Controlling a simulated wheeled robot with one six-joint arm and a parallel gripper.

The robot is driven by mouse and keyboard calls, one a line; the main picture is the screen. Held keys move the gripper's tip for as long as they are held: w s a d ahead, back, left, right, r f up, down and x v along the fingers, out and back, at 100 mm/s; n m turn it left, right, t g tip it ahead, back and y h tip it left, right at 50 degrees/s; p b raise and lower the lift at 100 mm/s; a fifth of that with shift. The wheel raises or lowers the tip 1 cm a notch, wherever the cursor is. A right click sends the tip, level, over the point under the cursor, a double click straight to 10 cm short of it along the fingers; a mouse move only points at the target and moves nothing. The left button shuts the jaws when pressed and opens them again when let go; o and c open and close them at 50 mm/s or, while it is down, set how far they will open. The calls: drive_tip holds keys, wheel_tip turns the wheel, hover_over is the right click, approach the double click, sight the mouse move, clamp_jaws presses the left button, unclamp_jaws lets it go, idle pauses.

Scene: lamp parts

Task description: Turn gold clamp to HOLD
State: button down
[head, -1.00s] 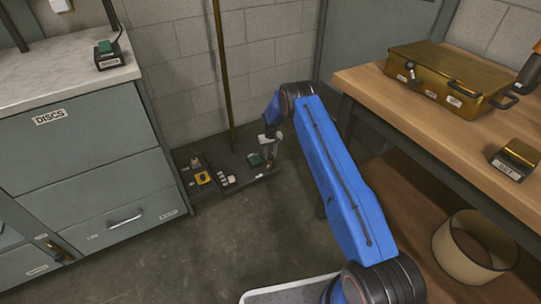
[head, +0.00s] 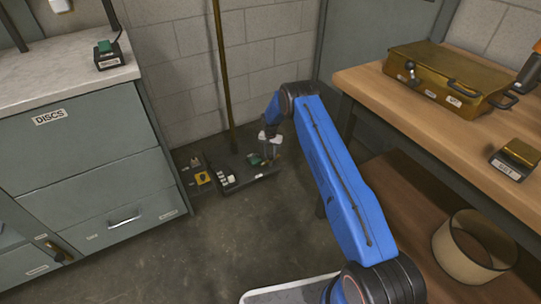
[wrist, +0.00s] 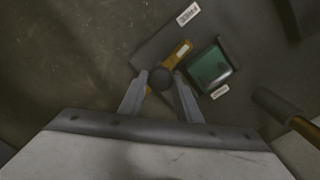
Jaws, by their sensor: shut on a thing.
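In the wrist view, my gripper (wrist: 161,82) has its two fingers on either side of a dark round knob (wrist: 160,78). The knob sits at the end of a short gold lever, the gold clamp (wrist: 181,52), beside a green square (wrist: 209,67) on a dark plate. The gripper is shut on the clamp's knob. In the head view, my gripper (head: 270,139) is low over the right part of the dark floor base (head: 244,180); the clamp is not clear there.
A yellow device (head: 202,178) stands at the base's left. The grey DISCS cabinet (head: 80,150) is at the left; a wooden bench (head: 450,130) is at the right. Open floor lies in front.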

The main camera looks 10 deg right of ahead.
sight(271, 156)
drive_tip(key=m, duration=1)
idle(0.6)
drive_tip(key=c, duration=1.3)
unclamp_jaws()
drive_tip(key=shift+r, duration=0.1)
wheel_tip(271, 156, up, 17)
drive_tip(key=shift+r, duration=0.15)
